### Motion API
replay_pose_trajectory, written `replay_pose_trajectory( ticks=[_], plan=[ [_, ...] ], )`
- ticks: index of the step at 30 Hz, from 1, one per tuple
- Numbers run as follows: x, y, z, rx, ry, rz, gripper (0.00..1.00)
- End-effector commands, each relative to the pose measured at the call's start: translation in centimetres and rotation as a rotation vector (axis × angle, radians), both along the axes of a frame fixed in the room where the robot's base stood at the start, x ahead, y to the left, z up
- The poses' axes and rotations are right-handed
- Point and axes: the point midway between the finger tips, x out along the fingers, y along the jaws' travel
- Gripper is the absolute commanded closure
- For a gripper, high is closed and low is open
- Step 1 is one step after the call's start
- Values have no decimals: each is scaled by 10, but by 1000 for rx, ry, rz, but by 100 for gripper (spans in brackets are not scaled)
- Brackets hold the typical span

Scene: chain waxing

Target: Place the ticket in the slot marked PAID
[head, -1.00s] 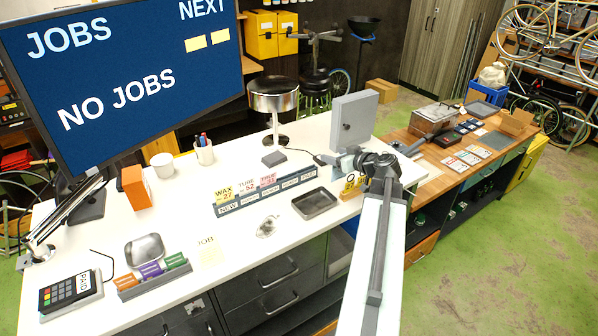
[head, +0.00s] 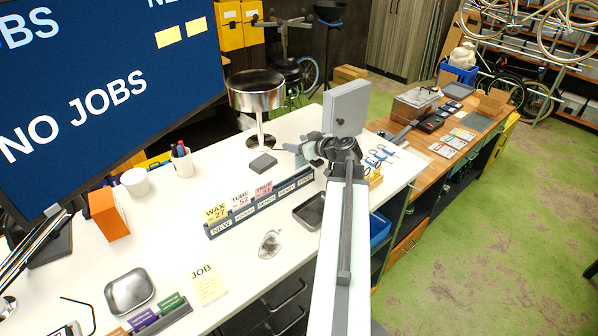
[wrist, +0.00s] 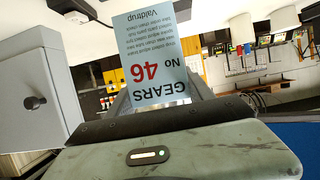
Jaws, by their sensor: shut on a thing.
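A blue-grey ticket (wrist: 150,62) printed GEARS No 46 appears upside down in the wrist view. My gripper (head: 298,150) is shut on it. The ticket is hard to make out in the head view.
A grey box (head: 346,106) with a knob stands just behind my gripper and shows at left in the wrist view. A dark tray (head: 309,211) lies in front of the rack. A small grey block (head: 262,163) and a chrome stool (head: 257,92) are behind it.

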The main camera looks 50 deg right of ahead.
Motion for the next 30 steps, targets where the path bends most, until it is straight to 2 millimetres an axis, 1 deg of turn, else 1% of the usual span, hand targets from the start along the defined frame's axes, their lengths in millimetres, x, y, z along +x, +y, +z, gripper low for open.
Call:
replay_pose_trajectory(
  ticks=[1,3,9,11,15,16,23,28,29,30],
  plan=[
    [0,0,-24,0,0,0,77],
    [0,0,-35,0,0,-1,77],
    [-1,-1,-37,1,0,-1,77],
    [-1,-1,-45,1,0,-1,77],
    [-1,-1,-71,0,0,-2,77],
    [-1,-1,-74,0,0,-2,77],
    [-1,-1,-70,0,0,-2,77],
    [-1,-1,-75,0,0,-2,77],
    [-1,-1,-74,0,0,-2,31],
    [-1,-1,-73,0,0,-2,20]
  ],
)
